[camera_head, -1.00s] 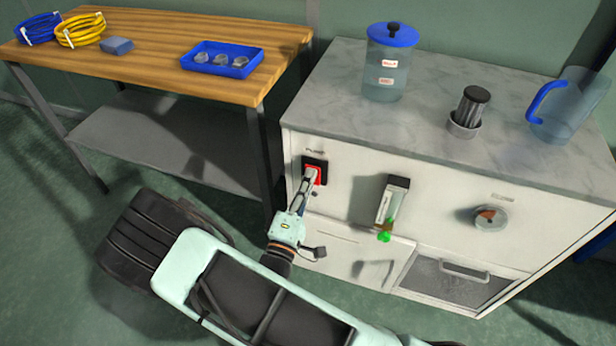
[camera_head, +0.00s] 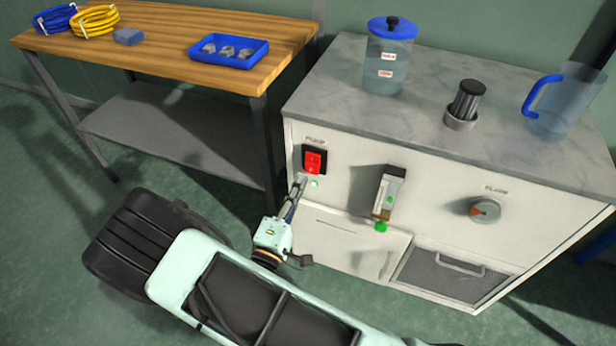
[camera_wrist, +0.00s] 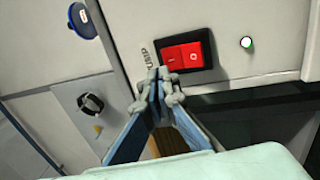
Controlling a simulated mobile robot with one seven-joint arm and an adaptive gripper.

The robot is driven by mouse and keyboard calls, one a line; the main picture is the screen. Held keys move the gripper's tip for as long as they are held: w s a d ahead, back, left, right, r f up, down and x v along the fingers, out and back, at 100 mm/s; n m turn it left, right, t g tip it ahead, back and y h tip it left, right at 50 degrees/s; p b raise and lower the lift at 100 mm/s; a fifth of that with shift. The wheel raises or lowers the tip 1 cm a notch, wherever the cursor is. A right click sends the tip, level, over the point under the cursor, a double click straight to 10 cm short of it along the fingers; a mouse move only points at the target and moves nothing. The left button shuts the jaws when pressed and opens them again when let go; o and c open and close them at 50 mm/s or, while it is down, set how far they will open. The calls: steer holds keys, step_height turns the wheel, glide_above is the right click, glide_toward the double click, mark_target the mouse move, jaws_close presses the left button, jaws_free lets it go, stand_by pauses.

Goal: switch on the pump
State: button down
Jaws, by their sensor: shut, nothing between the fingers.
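The pump switch (camera_head: 314,162) is a red rocker in a black frame under a PUMP label on the front of the white cabinet. In the wrist view the switch (camera_wrist: 187,56) is in full sight, with "I" and "O" marks on its two halves. The small indicator lamp (camera_head: 314,184) below the switch glows pale green; it also glows in the wrist view (camera_wrist: 246,42). My gripper (camera_head: 301,180) is shut and empty, with its tips just below and left of the switch.
A flow meter (camera_head: 388,195) with a green knob and a FLAME dial (camera_head: 485,209) stick out of the cabinet front. A lidded canister (camera_head: 389,60), a dark cylinder (camera_head: 466,102) and a jug (camera_head: 562,102) stand on the marble top. A wooden bench (camera_head: 150,50) stands left.

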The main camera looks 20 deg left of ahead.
steer(key=r+v, duration=0.1)
steer(key=v, duration=0.6)
steer(key=shift+s, duration=0.35)
steer(key=shift+a+r, duration=0.1)
steer(key=shift+r, duration=0.1)
